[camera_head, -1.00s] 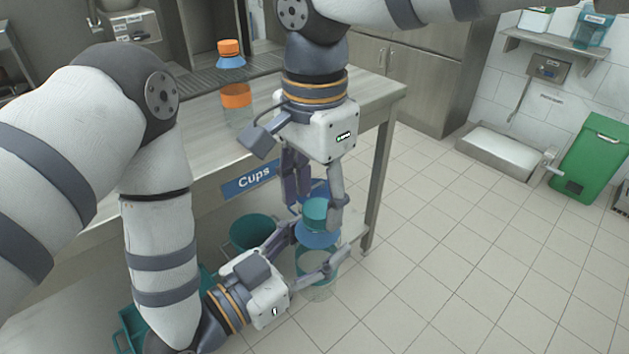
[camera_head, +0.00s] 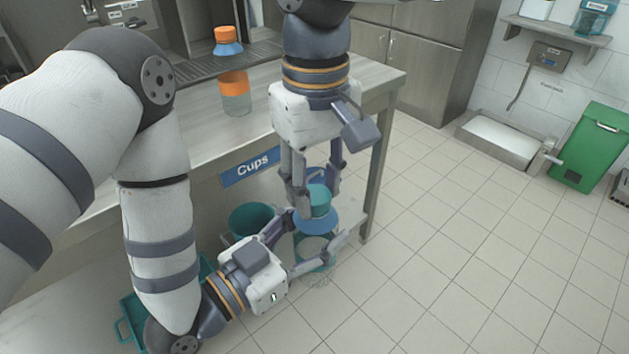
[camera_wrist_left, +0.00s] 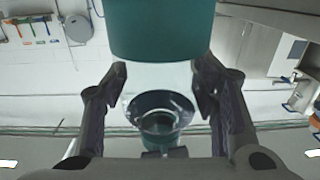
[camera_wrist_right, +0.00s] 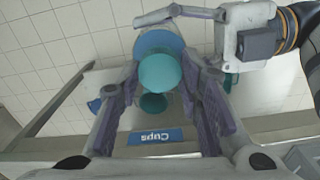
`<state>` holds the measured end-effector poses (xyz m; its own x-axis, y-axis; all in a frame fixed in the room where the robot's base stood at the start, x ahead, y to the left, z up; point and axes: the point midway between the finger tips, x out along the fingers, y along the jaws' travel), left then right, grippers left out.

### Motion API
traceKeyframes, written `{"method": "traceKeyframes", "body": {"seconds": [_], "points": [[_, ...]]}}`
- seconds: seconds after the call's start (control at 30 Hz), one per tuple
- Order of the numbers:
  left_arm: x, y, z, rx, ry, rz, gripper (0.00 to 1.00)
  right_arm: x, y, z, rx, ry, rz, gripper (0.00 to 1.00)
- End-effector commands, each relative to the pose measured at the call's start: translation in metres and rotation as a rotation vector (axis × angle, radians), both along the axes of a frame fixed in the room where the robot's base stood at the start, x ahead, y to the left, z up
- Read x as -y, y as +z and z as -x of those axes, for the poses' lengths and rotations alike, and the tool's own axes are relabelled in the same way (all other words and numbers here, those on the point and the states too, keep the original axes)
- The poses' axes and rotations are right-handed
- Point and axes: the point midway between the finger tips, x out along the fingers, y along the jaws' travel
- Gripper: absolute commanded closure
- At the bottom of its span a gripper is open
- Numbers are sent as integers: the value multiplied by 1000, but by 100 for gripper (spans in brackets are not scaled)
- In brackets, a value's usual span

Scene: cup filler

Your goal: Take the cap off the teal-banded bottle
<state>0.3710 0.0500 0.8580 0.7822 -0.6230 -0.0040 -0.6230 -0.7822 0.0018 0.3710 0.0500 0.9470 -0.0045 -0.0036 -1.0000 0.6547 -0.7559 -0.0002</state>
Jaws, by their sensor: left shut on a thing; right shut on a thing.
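My left gripper (camera_head: 312,238) comes from the left and is shut around the bottle's body. My right gripper (camera_head: 318,194) points down from above and is shut on the teal cap (camera_head: 320,203). The cap also shows in the right wrist view (camera_wrist_right: 160,72), directly over the shoulder. I cannot tell whether a gap separates them.
An orange-banded bottle (camera_head: 234,92) stands on the metal table (camera_head: 190,135). A teal cup (camera_head: 250,222) is below the blue "Cups" label (camera_head: 251,168), close to my left gripper. A green bin (camera_head: 592,148) stands far right. The tiled floor between is clear.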

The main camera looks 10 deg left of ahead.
Motion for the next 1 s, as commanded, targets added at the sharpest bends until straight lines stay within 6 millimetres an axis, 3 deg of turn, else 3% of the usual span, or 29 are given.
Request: {"method": "traceKeyframes", "body": {"seconds": [0.2, 0.4, 0.6, 0.87, 0.9, 0.97, 1.0], "points": [[5, 1, 3, -1, -16, 3, 100, -4, 2, 1, 6, 845, -22, 100], [4, 1, 2, 0, -14, 4, 100, -2, 2, 0, 8, 1495, -23, 100], [4, 1, 2, 0, -13, 3, 100, -1, 2, -1, 9, 1754, -21, 100], [3, 1, 2, 0, -12, 3, 100, -1, 2, -2, 8, 1765, -18, 100], [3, 1, 2, 0, -12, 4, 100, 0, 2, -2, 8, 1764, -18, 63], [3, 1, 2, 0, -11, 4, 100, 0, 2, -2, 7, 1764, -17, 49], [3, 1, 2, 0, -10, 3, 100, 0, 2, -2, 6, 1764, -17, 47]]}}
